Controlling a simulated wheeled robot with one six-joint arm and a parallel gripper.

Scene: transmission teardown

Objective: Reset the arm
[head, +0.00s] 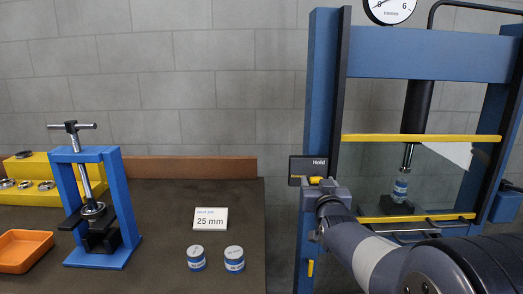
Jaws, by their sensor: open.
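My arm reaches in from the lower right of the head view. My gripper (322,186) is at its far end, just in front of the lower right corner of a dark control box (306,164) that reads "Hold". The gripper is open, and I see nothing held in it. Its fingertips are small and partly hidden, so I cannot tell whether they touch the box. A yellow part (300,178) shows along the bottom of the box, beside the gripper.
A blue press frame (430,66) with yellow bars and a gauge (391,10) stands at right; a blue-labelled cylinder (400,188) sits under its ram. The bench (160,200) at left holds a small blue press (115,190), orange tray (24,250), "25 mm" card (210,219) and two blue-and-white cylinders (196,258).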

